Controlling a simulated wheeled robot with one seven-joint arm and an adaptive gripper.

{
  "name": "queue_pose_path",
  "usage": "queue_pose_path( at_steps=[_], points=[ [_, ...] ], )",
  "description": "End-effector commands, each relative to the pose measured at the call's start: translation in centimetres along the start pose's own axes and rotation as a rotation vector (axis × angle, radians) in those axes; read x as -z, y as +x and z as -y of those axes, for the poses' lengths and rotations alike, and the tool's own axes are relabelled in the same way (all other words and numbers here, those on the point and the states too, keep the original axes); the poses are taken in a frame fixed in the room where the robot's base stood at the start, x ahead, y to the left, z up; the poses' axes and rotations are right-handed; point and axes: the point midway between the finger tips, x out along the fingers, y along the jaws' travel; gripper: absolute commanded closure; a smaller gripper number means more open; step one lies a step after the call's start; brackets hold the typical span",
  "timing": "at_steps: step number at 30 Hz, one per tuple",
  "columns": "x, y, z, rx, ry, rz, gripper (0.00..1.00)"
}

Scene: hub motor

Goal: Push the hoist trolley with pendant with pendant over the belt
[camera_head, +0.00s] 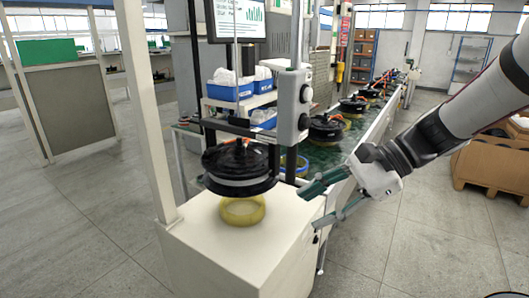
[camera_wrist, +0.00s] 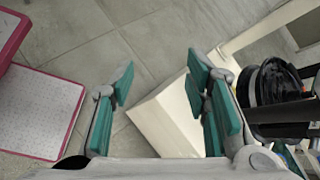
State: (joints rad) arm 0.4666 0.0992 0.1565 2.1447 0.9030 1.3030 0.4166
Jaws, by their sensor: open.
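A white pendant-like housing with dark round controls (camera_head: 292,105) stands upright behind the white bench; I cannot tell where the trolley itself is. A black hub motor (camera_head: 240,168) hangs on a thin vertical rod just above a yellow ring (camera_head: 242,210) on the bench. The belt (camera_head: 376,128) runs away to the back right, with several black hubs on it. My gripper (camera_head: 312,206), with teal finger pads, is open and empty beside the bench's right edge, below and right of the housing. The wrist view shows the open fingers (camera_wrist: 165,88) and the black hub (camera_wrist: 270,86) to their right.
The white bench (camera_head: 270,240) has a bare front top. A white post (camera_head: 143,100) stands at its left. A monitor (camera_head: 236,18) and blue bins (camera_head: 228,90) are behind. A cardboard crate (camera_head: 490,165) sits at right. The floor (camera_head: 420,240) in front right is clear.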

Motion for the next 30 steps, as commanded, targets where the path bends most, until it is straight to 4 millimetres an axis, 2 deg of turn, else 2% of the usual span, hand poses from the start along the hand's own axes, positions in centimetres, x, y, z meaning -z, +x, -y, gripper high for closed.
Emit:
queue_pose_path(
  at_steps=[3,7,12,15,20,25,30],
  points=[
    [2.5,-1.1,3.3,0.127,0.194,0.155,0.57],
    [5.4,-3.1,6.6,0.269,0.374,0.323,0.57],
    [9.1,-5.9,9.2,0.414,0.529,0.492,0.57],
    [10.3,-6.9,9.9,0.461,0.573,0.547,0.57],
    [10.7,-7.1,10.5,0.484,0.593,0.576,0.57],
    [9.8,-5.4,11.7,0.480,0.592,0.575,0.57],
    [8.5,-2.9,13.6,0.478,0.592,0.574,0.57]
  ],
)
